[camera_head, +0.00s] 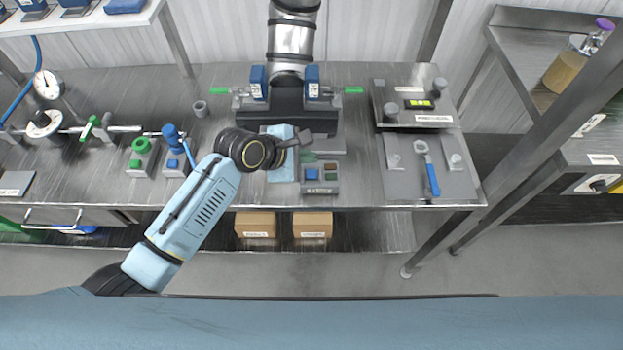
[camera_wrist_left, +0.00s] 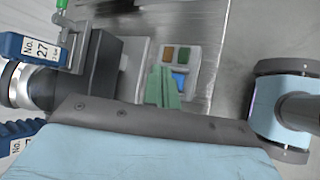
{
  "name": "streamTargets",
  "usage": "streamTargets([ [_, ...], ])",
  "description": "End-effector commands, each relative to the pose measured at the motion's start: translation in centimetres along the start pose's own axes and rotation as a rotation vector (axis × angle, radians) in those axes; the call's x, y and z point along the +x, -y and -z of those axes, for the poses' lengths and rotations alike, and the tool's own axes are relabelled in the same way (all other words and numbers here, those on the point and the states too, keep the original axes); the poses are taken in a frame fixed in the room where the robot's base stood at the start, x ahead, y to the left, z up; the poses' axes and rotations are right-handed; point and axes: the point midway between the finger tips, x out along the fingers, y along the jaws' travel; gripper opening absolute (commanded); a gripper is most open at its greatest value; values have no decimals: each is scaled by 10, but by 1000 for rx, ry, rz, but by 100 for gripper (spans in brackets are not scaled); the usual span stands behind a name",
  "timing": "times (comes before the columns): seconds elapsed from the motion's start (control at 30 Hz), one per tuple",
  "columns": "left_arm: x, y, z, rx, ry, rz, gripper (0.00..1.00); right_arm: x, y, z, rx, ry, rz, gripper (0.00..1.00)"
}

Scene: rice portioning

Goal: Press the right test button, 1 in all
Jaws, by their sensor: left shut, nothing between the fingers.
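A grey control box (camera_head: 320,188) stands at the front edge of the metal table, with a blue button (camera_head: 311,174) and smaller brown and green squares on its top. The blue button also shows in the left wrist view (camera_wrist_left: 180,82), partly covered by my fingers. My left gripper (camera_head: 309,157) is shut and empty, right behind the box in the head view. In the left wrist view its green fingers (camera_wrist_left: 163,88) overlap the box beside the blue button; I cannot tell whether they touch it. No label reading "test" is legible. My right gripper is not in view.
A tray with a blue-handled wrench (camera_head: 432,180) lies to the right.

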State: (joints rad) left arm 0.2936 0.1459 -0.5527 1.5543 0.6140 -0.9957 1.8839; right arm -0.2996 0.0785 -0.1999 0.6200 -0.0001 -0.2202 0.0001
Motion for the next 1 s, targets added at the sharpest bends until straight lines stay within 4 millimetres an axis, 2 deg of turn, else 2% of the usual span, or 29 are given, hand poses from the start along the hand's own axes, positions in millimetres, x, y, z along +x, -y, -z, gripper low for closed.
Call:
streamTargets([
  [0.03, 7, 5, 6, 1, 0, 0, 0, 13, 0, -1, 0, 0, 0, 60],
  [0.07, 9, 6, 7, 0, 0, 0, 0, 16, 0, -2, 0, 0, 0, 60],
  [0.3, 22, 16, 16, -1, 0, 1, 0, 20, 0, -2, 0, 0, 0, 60],
  [1.0, 23, 17, 17, 0, 0, 1, 0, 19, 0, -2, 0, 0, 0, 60],
])
